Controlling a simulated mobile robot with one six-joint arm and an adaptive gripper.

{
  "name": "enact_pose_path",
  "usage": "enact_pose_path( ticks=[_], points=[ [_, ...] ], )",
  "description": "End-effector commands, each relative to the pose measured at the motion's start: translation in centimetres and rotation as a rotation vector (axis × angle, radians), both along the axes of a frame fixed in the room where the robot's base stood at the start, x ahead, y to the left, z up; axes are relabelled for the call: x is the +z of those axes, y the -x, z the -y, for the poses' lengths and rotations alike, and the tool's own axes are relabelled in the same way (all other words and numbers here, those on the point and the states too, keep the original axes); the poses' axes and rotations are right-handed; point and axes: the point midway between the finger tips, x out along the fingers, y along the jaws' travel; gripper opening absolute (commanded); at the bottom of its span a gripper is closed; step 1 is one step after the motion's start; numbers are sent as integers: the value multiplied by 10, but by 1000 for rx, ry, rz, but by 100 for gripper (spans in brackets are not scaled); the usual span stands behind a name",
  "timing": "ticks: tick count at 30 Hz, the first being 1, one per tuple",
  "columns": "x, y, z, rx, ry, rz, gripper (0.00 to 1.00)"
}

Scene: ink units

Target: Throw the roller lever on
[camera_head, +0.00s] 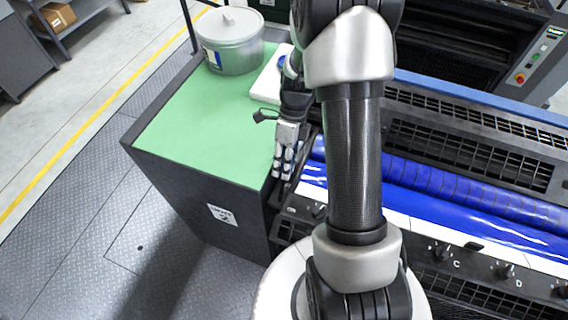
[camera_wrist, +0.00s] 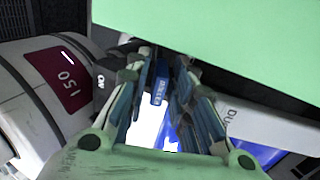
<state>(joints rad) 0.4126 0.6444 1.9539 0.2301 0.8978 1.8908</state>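My gripper (camera_head: 281,172) points down beside the right edge of the green-topped cabinet, at the left end of the machine. In the wrist view its fingers (camera_wrist: 160,70) stand apart, with a gap between the pads. A small blue piece with white lettering (camera_wrist: 160,88) shows in that gap; I cannot tell whether it is the roller lever's grip or a label, or whether a finger touches it. An "ON" mark (camera_head: 291,210) also shows below the gripper in the head view. The lever is not clearly visible in the head view.
The green cabinet top (camera_head: 185,135) is close to my gripper and fills the top of the wrist view. A grey ink can (camera_head: 234,42) stands on it. The machine's blue roller (camera_head: 450,195) and knobs (camera_head: 441,254) lie to the right. The left floor is clear.

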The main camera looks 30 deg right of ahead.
Motion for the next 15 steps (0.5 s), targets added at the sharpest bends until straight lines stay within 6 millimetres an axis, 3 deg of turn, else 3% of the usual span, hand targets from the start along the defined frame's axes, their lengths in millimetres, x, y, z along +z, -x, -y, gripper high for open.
enact_pose_path(
  ticks=[8, 15],
  points=[
    [0, 0, 0, 0, 0, 0, 1],
    [0, 0, 0, 0, 0, 0, 0]
  ],
)
